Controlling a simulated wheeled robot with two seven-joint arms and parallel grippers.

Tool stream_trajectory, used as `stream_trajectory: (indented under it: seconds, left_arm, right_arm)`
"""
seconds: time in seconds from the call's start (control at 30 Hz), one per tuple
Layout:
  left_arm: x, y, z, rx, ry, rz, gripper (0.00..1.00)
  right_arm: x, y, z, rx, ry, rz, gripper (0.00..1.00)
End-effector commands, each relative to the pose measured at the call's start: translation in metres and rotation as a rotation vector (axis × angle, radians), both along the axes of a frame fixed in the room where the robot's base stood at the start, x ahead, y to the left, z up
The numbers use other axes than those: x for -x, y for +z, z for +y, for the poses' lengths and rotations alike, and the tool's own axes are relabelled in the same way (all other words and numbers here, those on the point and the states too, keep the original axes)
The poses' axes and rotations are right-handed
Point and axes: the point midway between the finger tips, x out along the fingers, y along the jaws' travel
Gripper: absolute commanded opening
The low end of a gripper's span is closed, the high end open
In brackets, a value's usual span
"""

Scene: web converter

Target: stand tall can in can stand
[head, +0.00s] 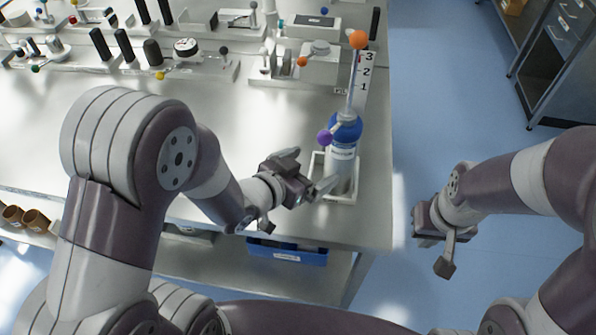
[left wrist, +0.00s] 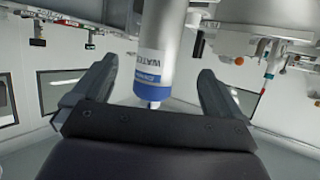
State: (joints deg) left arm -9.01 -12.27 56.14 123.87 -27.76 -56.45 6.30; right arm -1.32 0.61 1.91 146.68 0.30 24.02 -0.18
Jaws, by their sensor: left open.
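The tall can (head: 342,165) is a silver cylinder with a white label and a blue top. It stands upright within the white square frame of the can stand (head: 341,199), near the table's right front corner; its base is partly hidden. My left gripper (head: 307,172) is open just left of the can, fingers pointing towards it. In the left wrist view the can (left wrist: 155,45) shows between the two spread fingers (left wrist: 155,92), with a visible gap on both sides. My right gripper (head: 436,245) hangs off the table to the right; its jaw opening is unclear.
A thin rod with an orange ball (head: 358,39) rises behind the can's top, and a purple ball (head: 324,137) sits beside it. A number strip (head: 366,72) lies behind. Fixtures with black posts (head: 125,46) line the back. A blue bin (head: 286,251) is below the table.

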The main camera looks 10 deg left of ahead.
Motion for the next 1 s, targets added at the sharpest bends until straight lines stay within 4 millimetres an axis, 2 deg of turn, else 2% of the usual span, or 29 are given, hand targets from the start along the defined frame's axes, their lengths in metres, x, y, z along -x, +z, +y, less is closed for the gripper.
stream_trajectory:
  seconds: [0.1, 0.17, 0.27, 0.3, 0.37, 0.4, 0.47, 0.53, 0.63, 1.0]
  left_arm:
    - [0.001, 0.001, 0.003, -0.006, 0.007, 0.007, 1.0]
    - [-0.003, -0.002, 0.013, -0.045, 0.045, 0.047, 1.0]
    - [-0.004, -0.011, 0.056, -0.178, 0.197, 0.234, 1.0]
    - [0.004, -0.015, 0.077, -0.23, 0.269, 0.343, 1.0]
    - [0.024, -0.02, 0.103, -0.286, 0.365, 0.517, 1.0]
    - [0.042, -0.021, 0.114, -0.308, 0.414, 0.631, 1.0]
    - [0.067, -0.02, 0.125, -0.324, 0.466, 0.783, 1.0]
    - [0.092, -0.016, 0.129, -0.325, 0.498, 0.916, 1.0]
    - [0.11, -0.013, 0.13, -0.322, 0.511, 1.012, 1.0]
    - [0.112, -0.012, 0.13, -0.322, 0.512, 1.025, 1.0]
  right_arm:
    - [0.0, 0.0, 0.0, 0.0, 0.0, 0.0, 0.0]
    - [0.0, 0.0, 0.0, 0.0, 0.0, 0.0, 0.0]
    - [0.0, 0.0, 0.0, 0.0, 0.0, 0.0, 0.0]
    - [0.0, 0.0, 0.0, 0.0, 0.0, 0.0, 0.0]
    - [0.0, 0.0, 0.0, 0.0, 0.0, 0.0, 0.0]
    - [0.0, 0.0, 0.0, 0.0, 0.0, 0.0, 0.0]
    - [0.0, 0.0, 0.0, 0.0, 0.0, 0.0, 0.0]
    - [0.0, 0.0, 0.0, 0.0, 0.0, 0.0, 0.0]
    - [0.0, 0.0, 0.0, 0.0, 0.0, 0.0, 0.0]
    - [0.0, 0.0, 0.0, 0.0, 0.0, 0.0, 0.0]
